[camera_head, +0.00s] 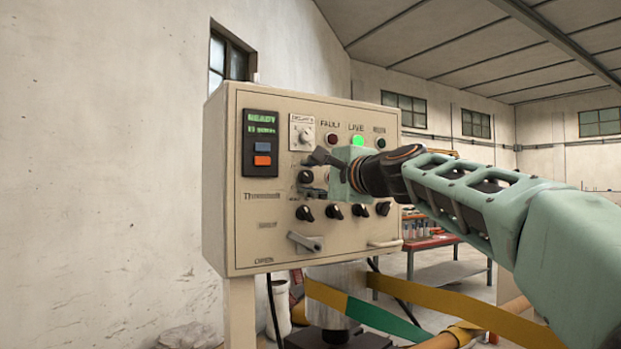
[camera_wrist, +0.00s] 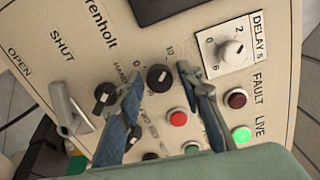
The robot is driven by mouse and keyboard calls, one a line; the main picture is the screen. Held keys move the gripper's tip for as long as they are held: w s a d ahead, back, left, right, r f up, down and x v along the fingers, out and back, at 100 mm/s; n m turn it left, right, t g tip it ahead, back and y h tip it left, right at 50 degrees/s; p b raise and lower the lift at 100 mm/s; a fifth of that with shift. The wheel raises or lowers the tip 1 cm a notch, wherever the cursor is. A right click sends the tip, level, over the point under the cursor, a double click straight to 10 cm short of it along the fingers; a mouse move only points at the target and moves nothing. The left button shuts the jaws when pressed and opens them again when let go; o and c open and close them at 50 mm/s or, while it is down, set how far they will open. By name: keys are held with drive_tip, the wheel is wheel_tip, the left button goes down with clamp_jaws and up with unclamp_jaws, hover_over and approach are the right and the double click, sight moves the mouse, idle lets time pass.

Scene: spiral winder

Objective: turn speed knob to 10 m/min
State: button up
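The speed knob (camera_wrist: 159,78) is a black dial on the beige panel, with 0 and 10 printed by it in the wrist view. It also shows in the head view (camera_head: 305,176). My gripper (camera_wrist: 161,74) is open, with one finger on each side of this knob. In the head view my gripper (camera_head: 316,175) is in front of the panel, one finger above the knob and one below. I cannot tell whether the fingers touch it. The knob's exact pointer setting is too small to read.
The white DELAY dial (camera_wrist: 232,52) lies right of my right finger. Another black knob (camera_wrist: 104,97) and a grey lever (camera_wrist: 70,112) lie to the left. A red button (camera_wrist: 177,118) sits close by. The LIVE lamp (camera_head: 358,141) glows green. The display (camera_head: 262,123) reads READY.

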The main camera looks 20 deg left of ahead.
drive_tip(key=shift+o, duration=0.3)
drive_tip(key=v, duration=0.7)
drive_tip(key=shift+s+d, duration=0.15)
drive_tip(key=shift+d, duration=0.1)
